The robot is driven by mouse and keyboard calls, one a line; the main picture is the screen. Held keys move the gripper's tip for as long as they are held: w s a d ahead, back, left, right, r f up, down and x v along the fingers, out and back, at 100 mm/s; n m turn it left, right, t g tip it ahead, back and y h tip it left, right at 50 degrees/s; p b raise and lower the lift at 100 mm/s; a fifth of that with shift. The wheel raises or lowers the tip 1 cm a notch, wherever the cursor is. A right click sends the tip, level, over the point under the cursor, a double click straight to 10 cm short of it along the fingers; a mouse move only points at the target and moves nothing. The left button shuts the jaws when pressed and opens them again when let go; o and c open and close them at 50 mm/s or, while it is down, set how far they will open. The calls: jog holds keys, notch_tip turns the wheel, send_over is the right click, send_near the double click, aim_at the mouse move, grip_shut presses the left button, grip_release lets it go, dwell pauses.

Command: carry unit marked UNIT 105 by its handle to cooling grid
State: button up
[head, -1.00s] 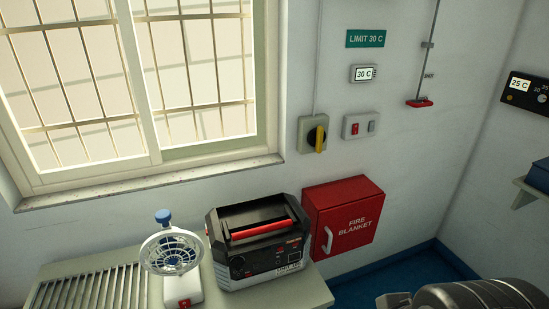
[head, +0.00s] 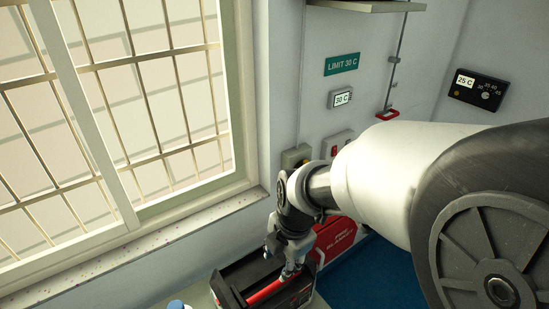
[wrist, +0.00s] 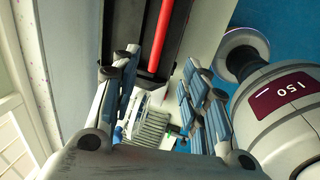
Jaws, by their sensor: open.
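The unit (head: 232,276) is a dark box with a red bar handle (head: 264,293), at the bottom of the head view. Its marking cannot be read now. My gripper (head: 286,268) is over the unit at the handle's right end. In the wrist view the red handle (wrist: 160,35) runs away between the open fingers of my gripper (wrist: 160,78). I cannot tell how high the fingers are above the handle, and nothing is gripped. The slatted cooling grid (wrist: 152,130) shows partly between the fingers in the wrist view.
A red fire blanket box (head: 338,240) is on the wall close behind the unit. The window sill (head: 150,245) is on the left. Wall switches (head: 337,145) are above my wrist. Blue floor (head: 362,280) is open to the right. The fan's blue top (head: 176,304) barely shows.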

aim_at(273, 285)
jog(key=w+f+b, duration=0.1)
jog(key=f, duration=0.4)
jog(key=w+a+f+b, duration=0.1)
jog(key=f, duration=0.5)
jog(key=a+f+b, duration=0.1)
jog(key=f, duration=0.4)
jog(key=shift+w+f, duration=0.35)
jog(key=shift+w, duration=0.05)
jog(key=shift+c, duration=0.2)
grip_shut()
jog(key=c, duration=0.6)
grip_release()
jog(key=shift+c, duration=1.2)
jog(key=shift+r, duration=0.15)
